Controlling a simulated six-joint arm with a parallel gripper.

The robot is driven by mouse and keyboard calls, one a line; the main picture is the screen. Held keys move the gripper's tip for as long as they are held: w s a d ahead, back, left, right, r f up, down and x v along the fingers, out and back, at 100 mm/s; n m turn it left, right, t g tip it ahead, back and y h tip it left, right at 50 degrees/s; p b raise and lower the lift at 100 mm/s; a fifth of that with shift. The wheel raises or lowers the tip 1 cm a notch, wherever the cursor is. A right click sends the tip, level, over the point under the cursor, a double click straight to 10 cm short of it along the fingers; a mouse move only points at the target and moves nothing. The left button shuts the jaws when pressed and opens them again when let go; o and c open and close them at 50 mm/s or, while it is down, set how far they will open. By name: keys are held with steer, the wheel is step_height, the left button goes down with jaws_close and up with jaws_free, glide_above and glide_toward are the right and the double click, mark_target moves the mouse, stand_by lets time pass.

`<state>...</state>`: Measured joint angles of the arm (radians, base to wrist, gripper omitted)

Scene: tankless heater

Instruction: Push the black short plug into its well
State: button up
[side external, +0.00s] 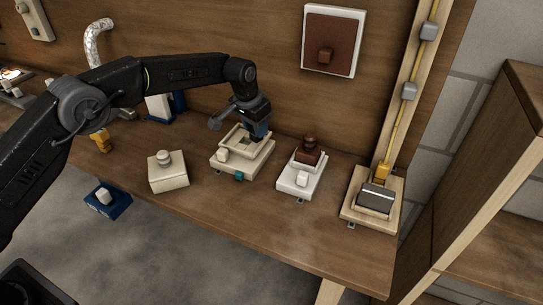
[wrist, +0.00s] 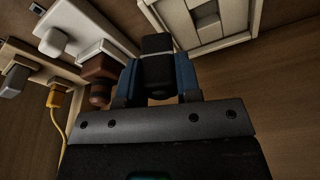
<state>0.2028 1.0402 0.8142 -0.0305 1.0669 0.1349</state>
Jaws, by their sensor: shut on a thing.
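The black short plug (wrist: 157,46) is a dark block between the two blue fingers of my gripper (wrist: 158,72) in the wrist view. My gripper is shut on it. In the side view my gripper (side external: 257,133) is low over the back right part of a cream box (side external: 232,166). There the plug cannot be told apart from the dark fingers. The cream box has a raised rectangular frame around a recess, and it also shows in the wrist view (wrist: 237,36), just beyond the plug. Whether the plug touches the box, I cannot tell.
A white box with a brown knob (side external: 309,143) stands to the right. Further right is a wooden base with a grey block (side external: 376,198) and a yellow cable (side external: 400,120). A cream box with a round knob (side external: 168,176) stands left. The bench front (side external: 290,235) is clear.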

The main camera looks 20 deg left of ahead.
mark_target(248, 144)
steer(key=w+a+n, duration=0.3)
steer(key=a, duration=0.2)
steer(key=shift+a+r+n+y, duration=0.15)
steer(key=shift+r+n+y, duration=0.2)
steer(key=shift+n+y, duration=0.05)
steer(key=shift+s+x, duration=0.2)
steer(key=shift+x, duration=0.65)
steer(key=shift+s+x, duration=0.15)
steer(key=shift+x, duration=0.7)
steer(key=shift+f, duration=0.25)
steer(key=shift+f, duration=0.3)
steer(key=shift+s+x, duration=0.25)
steer(key=shift+x, duration=1)
stand_by(0.8)
steer(key=o, duration=1.1)
steer(key=shift+s, duration=0.1)
